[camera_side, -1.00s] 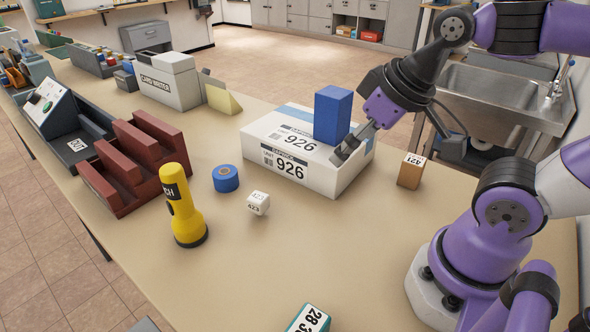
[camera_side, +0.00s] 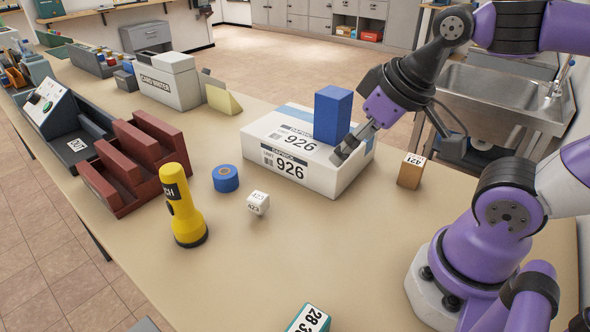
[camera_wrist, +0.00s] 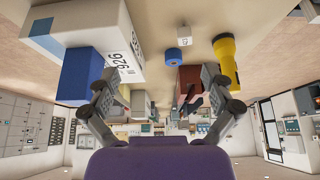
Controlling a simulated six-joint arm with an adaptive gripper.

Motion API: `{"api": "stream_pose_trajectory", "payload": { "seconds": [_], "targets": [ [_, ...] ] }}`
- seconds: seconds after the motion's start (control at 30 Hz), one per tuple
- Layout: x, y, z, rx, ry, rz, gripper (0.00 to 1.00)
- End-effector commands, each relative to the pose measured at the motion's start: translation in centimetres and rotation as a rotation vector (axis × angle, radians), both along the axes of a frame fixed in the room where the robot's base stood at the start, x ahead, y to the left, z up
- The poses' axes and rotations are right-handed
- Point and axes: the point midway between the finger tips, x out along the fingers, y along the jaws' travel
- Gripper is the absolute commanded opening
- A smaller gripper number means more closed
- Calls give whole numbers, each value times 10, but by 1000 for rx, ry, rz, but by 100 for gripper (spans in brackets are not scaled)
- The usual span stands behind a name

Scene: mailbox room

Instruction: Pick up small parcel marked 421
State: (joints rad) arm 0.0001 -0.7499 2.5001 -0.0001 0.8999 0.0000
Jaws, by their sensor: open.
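The small brown parcel marked 421 (camera_side: 410,171) stands upright on the table, right of the large white 926 box (camera_side: 318,174) and apart from it. My gripper (camera_side: 343,152) is left of the parcel and higher, by the right part of the white box and close to the blue block (camera_side: 332,115). In the wrist view my gripper (camera_wrist: 165,80) has its two fingers wide apart with nothing held between them. I cannot make out the 421 parcel in the wrist view.
A white cube marked 423 (camera_side: 258,203), a blue roll (camera_side: 226,178) and a yellow torch (camera_side: 183,206) stand left of the white box. A teal-edged parcel (camera_side: 309,319) lies at the front. A sink (camera_side: 495,100) is behind the parcel. The table's middle front is clear.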

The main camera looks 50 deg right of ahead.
Motion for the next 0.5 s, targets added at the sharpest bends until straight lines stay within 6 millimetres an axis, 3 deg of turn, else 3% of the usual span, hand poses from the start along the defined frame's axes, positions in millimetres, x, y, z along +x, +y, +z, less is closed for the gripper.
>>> {"api": "stream_pose_trajectory", "payload": {
  "seconds": [0.37, 0.5],
  "targets": [
    [0, -1, 0, -3, 3, -1, 89],
    [8, -26, -2, -48, 68, -18, 89]
  ]
}}
